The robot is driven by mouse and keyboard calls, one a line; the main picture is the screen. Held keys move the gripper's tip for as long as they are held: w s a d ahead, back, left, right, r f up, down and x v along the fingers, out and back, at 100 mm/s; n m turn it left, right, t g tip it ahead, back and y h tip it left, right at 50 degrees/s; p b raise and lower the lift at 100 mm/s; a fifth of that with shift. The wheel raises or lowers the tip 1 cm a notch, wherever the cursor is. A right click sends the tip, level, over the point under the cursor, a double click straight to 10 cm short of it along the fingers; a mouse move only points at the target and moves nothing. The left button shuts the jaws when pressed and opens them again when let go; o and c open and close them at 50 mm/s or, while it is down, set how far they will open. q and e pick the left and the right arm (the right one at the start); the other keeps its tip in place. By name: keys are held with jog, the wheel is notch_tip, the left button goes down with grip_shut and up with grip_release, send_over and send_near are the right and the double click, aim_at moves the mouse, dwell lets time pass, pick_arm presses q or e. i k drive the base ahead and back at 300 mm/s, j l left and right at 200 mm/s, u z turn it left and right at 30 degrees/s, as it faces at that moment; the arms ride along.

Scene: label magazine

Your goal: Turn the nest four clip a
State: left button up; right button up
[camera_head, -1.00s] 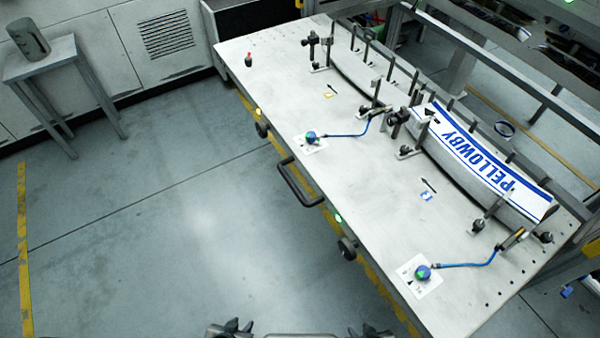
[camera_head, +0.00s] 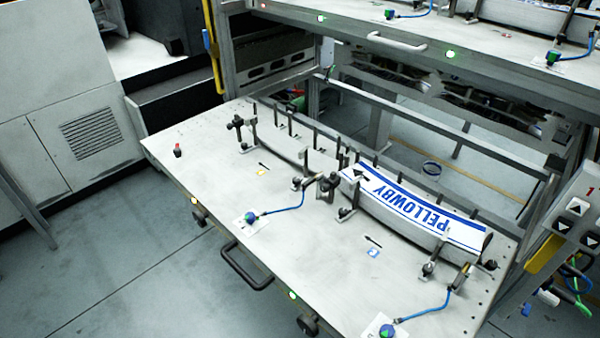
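A grey table (camera_head: 185,150) holds a long curved row of dark upright posts and clamps. A white label stack with blue "PELLOWBY" lettering (camera_head: 415,205) lies in the right part of the row. Dark clips stand along its near side: one at the left end (camera_head: 243,140), one near the middle (camera_head: 327,187), one in front of the label's left part (camera_head: 345,213) and one at the right (camera_head: 428,268). I cannot tell which is nest four clip a; no nest number is readable. Neither of my grippers is in view.
Blue-green knobs with blue cables sit on the table at the middle (camera_head: 250,217) and front right (camera_head: 387,331). A black handle (camera_head: 245,270) juts from the front edge. An upper shelf (camera_head: 350,25) overhangs the back.

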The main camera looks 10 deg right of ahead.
aim_at(301, 152)
jog(key=i+j+z, duration=0.25)
jog(key=j+z, duration=0.5)
jog(key=j, duration=0.15)
jog(key=i, duration=0.05)
